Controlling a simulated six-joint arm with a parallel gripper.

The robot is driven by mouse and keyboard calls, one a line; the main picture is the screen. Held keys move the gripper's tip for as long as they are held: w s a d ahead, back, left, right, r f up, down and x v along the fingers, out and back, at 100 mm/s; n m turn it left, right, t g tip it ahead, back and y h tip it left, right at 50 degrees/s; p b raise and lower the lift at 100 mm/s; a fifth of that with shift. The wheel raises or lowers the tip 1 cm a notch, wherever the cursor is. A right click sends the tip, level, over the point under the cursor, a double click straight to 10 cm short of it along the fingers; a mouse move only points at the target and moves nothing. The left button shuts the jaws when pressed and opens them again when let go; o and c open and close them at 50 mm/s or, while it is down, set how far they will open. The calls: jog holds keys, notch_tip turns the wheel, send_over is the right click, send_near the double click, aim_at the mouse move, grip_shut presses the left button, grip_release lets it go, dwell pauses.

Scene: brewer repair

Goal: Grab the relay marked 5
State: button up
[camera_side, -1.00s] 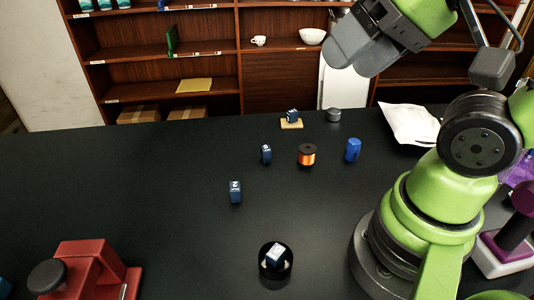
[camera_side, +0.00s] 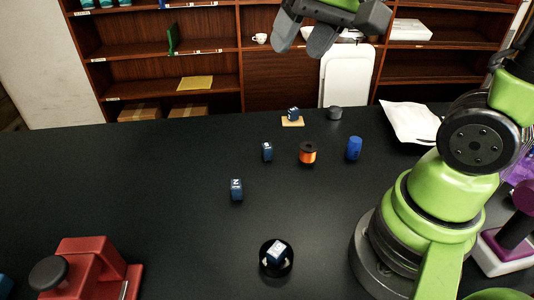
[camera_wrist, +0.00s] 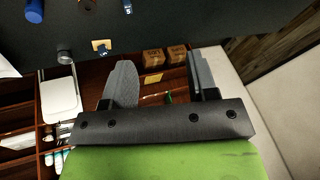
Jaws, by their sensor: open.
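Several dark blue relays with white markings are on the black table. One relay (camera_side: 293,114) sits on a small yellow pad at the back, also seen in the wrist view (camera_wrist: 104,49). Another relay (camera_side: 267,152) stands nearer, one more relay (camera_side: 236,189) is nearer still, marked with what looks like 2 or N.
An orange spool (camera_side: 308,154), a blue cylinder (camera_side: 354,149) and a grey round part (camera_side: 334,113) stand near the relays. A white bag (camera_side: 410,123) lies at the right back, a red fixture (camera_side: 92,268) at the front left. The table's left middle is clear.

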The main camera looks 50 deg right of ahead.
jog(key=w+d+f+m+g, duration=0.25)
jog(key=w+d+f, duration=0.25)
jog(key=w+f, duration=0.45)
jog(key=g+h, duration=0.1)
jog(key=g, duration=0.1)
send_over(267, 145)
notch_tip(267, 145, down, 8)
jog(key=shift+g, duration=0.25)
jog(key=f, duration=0.7)
jog(key=shift+d, duration=0.2)
jog(key=f, duration=0.5)
jog(key=shift+a+f, duration=0.2)
jog(key=shift+f, duration=0.15)
jog(key=shift+c, duration=0.4)
grip_shut()
